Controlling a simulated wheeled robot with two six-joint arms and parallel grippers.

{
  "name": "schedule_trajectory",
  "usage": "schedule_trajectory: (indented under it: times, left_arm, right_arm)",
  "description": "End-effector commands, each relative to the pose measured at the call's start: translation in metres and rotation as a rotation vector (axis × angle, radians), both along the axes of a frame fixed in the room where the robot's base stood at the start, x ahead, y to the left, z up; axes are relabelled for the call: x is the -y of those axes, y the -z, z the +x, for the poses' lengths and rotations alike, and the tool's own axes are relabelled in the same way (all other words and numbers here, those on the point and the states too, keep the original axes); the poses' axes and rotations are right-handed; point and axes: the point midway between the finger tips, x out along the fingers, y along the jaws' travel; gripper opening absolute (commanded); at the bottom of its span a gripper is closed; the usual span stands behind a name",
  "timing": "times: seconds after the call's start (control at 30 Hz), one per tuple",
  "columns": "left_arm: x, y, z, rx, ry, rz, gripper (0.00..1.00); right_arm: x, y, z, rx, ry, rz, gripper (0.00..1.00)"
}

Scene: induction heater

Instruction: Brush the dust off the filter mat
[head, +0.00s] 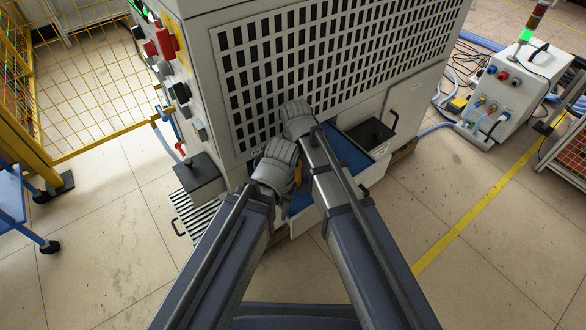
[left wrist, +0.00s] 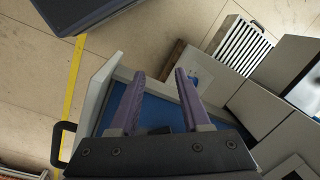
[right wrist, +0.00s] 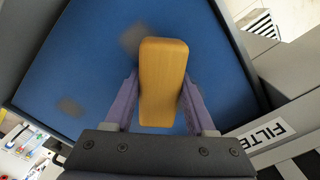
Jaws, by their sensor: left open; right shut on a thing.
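The blue filter mat (head: 352,154) lies in a pulled-out drawer under the grille of the white cabinet; it fills much of the right wrist view (right wrist: 75,55). Two blurry brown-grey dust patches show there, one by the brush (right wrist: 133,38), one at left (right wrist: 70,106). My right gripper (right wrist: 162,90) is shut on the brush's wooden, orange-tan body (right wrist: 163,70), over the mat. I cannot tell whether the bristles touch it. My left gripper (left wrist: 160,95) is open and empty above the drawer's edge. In the head view both hands (head: 297,118) (head: 275,170) hide their fingertips.
The cabinet's grille (head: 330,50) rises close behind the hands. A FILTER label (right wrist: 262,134) is beside the mat. Yellow fencing (head: 90,80) is at left; open floor (head: 480,240) is at right.

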Motion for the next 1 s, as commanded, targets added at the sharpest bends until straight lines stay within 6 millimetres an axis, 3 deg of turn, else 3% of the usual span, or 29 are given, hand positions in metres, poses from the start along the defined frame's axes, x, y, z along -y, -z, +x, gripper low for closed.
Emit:
schedule_trajectory:
  times: [0.4, 0.73, 1.0]
  left_arm:
    - [0.000, 0.001, 0.000, 0.002, -0.001, -0.001, 0.47]
    - [0.000, 0.001, 0.000, 0.001, 0.000, 0.000, 0.47]
    - [0.000, -0.001, 0.000, 0.001, 0.000, 0.000, 0.47]
  right_arm:
    - [0.020, 0.001, -0.025, 0.001, 0.002, 0.000, 0.00]
    - [0.024, 0.001, -0.029, 0.001, 0.002, -0.001, 0.00]
    - [0.036, -0.001, -0.046, 0.001, 0.002, -0.001, 0.00]
